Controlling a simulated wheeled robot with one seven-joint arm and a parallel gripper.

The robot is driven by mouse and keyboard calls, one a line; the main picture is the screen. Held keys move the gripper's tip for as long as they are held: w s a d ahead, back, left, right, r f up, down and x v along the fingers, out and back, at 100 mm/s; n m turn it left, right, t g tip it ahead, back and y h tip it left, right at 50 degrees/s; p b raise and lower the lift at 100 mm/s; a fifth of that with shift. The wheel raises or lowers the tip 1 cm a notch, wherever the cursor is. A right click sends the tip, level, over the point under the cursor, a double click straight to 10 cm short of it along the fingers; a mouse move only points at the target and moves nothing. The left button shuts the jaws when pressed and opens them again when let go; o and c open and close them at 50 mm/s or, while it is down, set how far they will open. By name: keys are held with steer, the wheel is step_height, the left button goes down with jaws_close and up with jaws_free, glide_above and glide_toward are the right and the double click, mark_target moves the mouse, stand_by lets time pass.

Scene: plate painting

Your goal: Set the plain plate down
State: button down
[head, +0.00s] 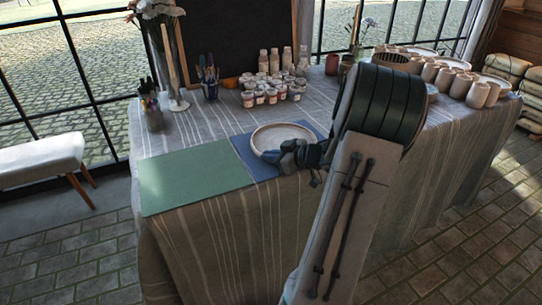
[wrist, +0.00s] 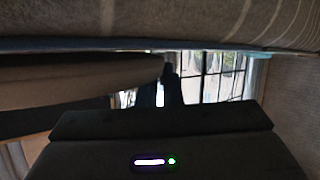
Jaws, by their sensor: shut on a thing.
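The plain plate (head: 283,135) is a pale, round, shallow dish with a raised rim. It is level over the blue mat (head: 257,165) on the table. My gripper (head: 273,156) is shut on the plate's near rim, reaching in from the front right. In the wrist view the plate's side (wrist: 90,78) fills the left, and the dark gripper fingers (wrist: 170,85) meet it near the middle. The plate is very close to the mat; I cannot tell whether its base touches it.
A green mat (head: 192,178) lies bare to the left. Paint jars (head: 270,95), bottles (head: 275,62) and a brush cup (head: 209,86) stand behind. Several clay cups (head: 460,84) stand at the right. My arm hides part of the table.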

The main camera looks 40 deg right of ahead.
steer(key=c, duration=1.6)
jaws_free()
